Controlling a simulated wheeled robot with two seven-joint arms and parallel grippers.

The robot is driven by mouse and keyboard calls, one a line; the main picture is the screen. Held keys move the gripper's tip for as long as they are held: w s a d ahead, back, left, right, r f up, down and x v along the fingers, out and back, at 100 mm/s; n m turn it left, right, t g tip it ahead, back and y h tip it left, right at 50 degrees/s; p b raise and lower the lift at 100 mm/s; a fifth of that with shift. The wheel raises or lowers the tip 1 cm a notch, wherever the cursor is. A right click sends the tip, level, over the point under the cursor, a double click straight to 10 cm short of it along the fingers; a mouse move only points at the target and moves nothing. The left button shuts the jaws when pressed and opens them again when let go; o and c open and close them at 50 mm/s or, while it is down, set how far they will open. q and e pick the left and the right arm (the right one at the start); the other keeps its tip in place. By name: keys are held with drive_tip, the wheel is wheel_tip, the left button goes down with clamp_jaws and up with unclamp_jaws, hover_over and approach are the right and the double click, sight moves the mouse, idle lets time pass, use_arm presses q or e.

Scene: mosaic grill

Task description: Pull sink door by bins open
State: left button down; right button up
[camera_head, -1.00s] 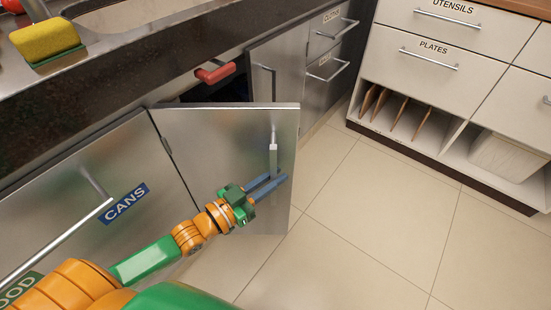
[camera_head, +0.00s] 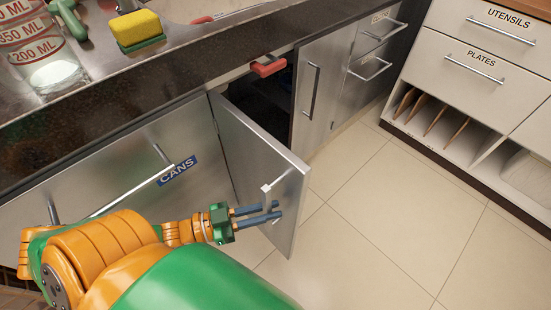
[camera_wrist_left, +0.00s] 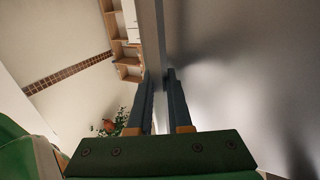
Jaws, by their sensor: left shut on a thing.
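The sink door (camera_head: 250,155) is a brushed metal panel hinged on its left side. It stands well open, swung out from the cabinet front, and a dark gap shows behind it. Its bar handle (camera_head: 266,188) is on the outer face near the free edge. My left gripper (camera_head: 267,213) is at this handle, its two blue-grey fingers shut on it. The left wrist view shows the fingers (camera_wrist_left: 160,98) around a grey strip beside the door face (camera_wrist_left: 240,80). The fingers hide part of the handle. My right gripper is not in view.
The CANS bin front (camera_head: 130,165) is left of the door. A red handle-like piece (camera_head: 268,67) sticks out under the counter edge. Another closed metal door (camera_head: 318,85) is to the right. A drawer cabinet (camera_head: 485,75) stands across clear tiled floor (camera_head: 385,220).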

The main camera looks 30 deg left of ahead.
use_arm(q)
drive_tip(key=shift+s, duration=0.15)
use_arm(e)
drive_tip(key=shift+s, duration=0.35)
use_arm(q)
drive_tip(key=c, duration=1.1)
unclamp_jaws()
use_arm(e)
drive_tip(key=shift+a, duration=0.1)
use_arm(q)
drive_tip(key=shift+a, duration=0.1)
drive_tip(key=v, duration=0.7)
drive_tip(key=shift+p, duration=0.3)
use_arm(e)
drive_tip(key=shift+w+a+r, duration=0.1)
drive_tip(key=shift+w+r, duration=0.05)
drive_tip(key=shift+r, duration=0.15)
